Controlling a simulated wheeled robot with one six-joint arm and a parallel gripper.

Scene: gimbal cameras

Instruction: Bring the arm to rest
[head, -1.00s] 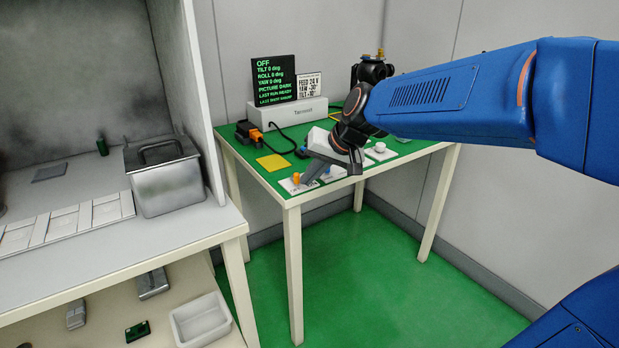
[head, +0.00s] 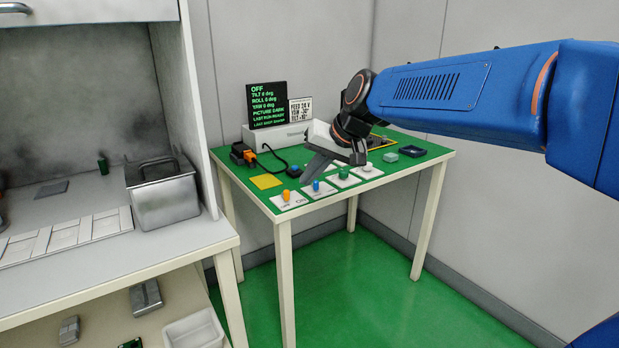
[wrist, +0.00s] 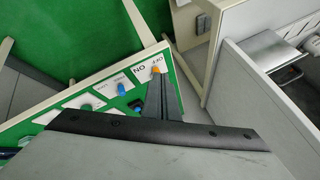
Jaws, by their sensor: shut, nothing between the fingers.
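My gripper (head: 318,165) is shut and empty, held over the front part of the green-topped table (head: 330,200). Its fingers also show in the wrist view (wrist: 162,98), close to the orange switch in the picture. In the head view the orange switch (head: 286,194) on its OFF/ON plate lies left of and below the fingertips. A blue knob (head: 316,185), a green knob (head: 343,172) and a white knob (head: 367,167) stand on plates along the front edge. The black display (head: 267,105) reads OFF, tilt, roll and yaw 0 deg, picture dark.
A white card (head: 301,111) reads feed 24 V, yaw -30, tilt -10. A yellow square (head: 265,181) and an orange-black connector (head: 243,154) lie at the table's left. A bench with a metal bin (head: 165,195) stands left. Green floor (head: 370,280) is clear.

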